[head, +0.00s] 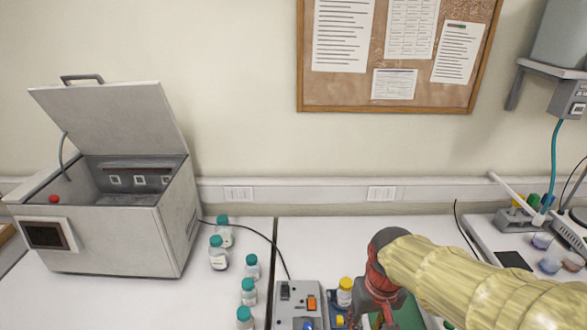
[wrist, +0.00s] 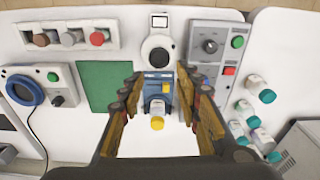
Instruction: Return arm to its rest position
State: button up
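My gripper (wrist: 162,82) is open in the wrist view, its two fingers wide apart with nothing held between them. A small bottle with a yellow cap (wrist: 157,122) shows in the gap, apart from both fingers, at a blue fixture (wrist: 153,85). In the head view my arm, in a yellow sleeve, reaches in from the lower right to a red and dark wrist. The yellow-capped bottle (head: 345,291) stands just left of that wrist. My fingertips cannot be made out in the head view.
A grey bath with its lid raised (head: 115,220) stands at the left. Several teal-capped bottles (head: 219,260) stand beside it. A grey control box (head: 300,297) is left of the yellow-capped bottle. Lab equipment (head: 510,222) is at the right. The space above the bench's middle is clear.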

jog(key=s+d+r+t+b, duration=0.2)
jog(key=s+r+t+b, duration=0.2)
jog(key=s+r, duration=0.3)
jog(key=shift+s+d+m+t, duration=0.4)
jog(key=shift+s, duration=0.8)
